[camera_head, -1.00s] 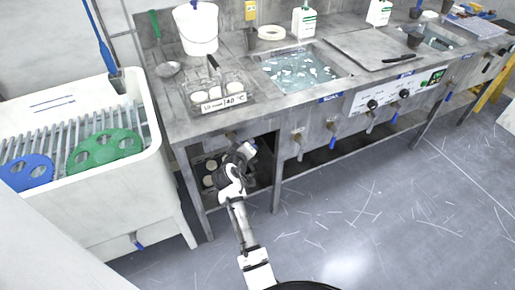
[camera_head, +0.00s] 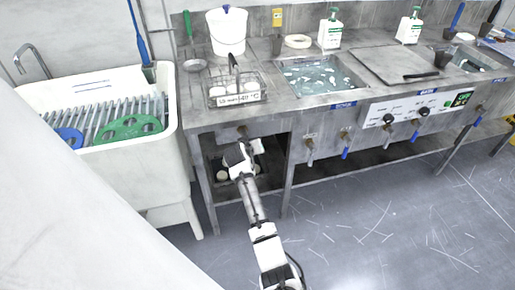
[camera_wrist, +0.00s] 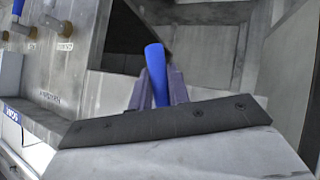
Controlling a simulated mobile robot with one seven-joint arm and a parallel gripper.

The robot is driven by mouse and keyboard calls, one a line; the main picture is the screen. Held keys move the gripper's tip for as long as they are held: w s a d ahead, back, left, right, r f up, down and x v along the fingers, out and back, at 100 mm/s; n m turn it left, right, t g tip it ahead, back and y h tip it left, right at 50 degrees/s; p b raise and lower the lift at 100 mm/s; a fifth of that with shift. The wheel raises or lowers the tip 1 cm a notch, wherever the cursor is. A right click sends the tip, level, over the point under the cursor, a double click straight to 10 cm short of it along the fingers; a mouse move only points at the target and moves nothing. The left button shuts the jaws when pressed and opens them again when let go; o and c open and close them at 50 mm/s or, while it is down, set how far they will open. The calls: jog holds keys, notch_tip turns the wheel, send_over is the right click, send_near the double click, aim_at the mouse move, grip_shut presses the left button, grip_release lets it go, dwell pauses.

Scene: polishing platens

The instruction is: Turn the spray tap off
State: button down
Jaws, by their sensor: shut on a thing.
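A blue lever handle (camera_wrist: 155,70) stands between the two grey fingers of my gripper (camera_wrist: 159,88) in the wrist view. My gripper is shut on it. In the head view my gripper (camera_head: 243,152) is low at the front of the bench, just under a small brass-coloured tap fitting (camera_head: 242,130) on the left part of the front panel. The lever is hidden there behind my gripper. I cannot read a label that names this tap, and I cannot tell which way the lever stands relative to its valve.
More taps hang on the front panel to the right, including a brass one (camera_head: 310,142) and a blue-handled one (camera_head: 345,140). A white sink (camera_head: 160,175) with green and blue discs stands left. A wire basket (camera_head: 236,88) and water basin (camera_head: 318,76) are above. The floor in front is clear.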

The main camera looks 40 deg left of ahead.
jog(key=shift+s+a+f+m+g+y+p, duration=0.1)
jog(key=shift+s+a+m+g+y+p, duration=0.3)
jog(key=shift+g, duration=0.3)
jog(key=shift+s+a+m+g+y+p, duration=0.2)
jog(key=shift+s+m+g+y+p, duration=0.15)
jog(key=shift+m+g+y, duration=0.25)
jog(key=c, duration=1.3)
grip_release()
jog(key=shift+s, duration=0.1)
jog(key=b+v, duration=0.1)
jog(key=v, duration=1.2)
jog(key=shift+s+d+r+b, duration=0.1)
jog(key=shift+r+b, duration=0.25)
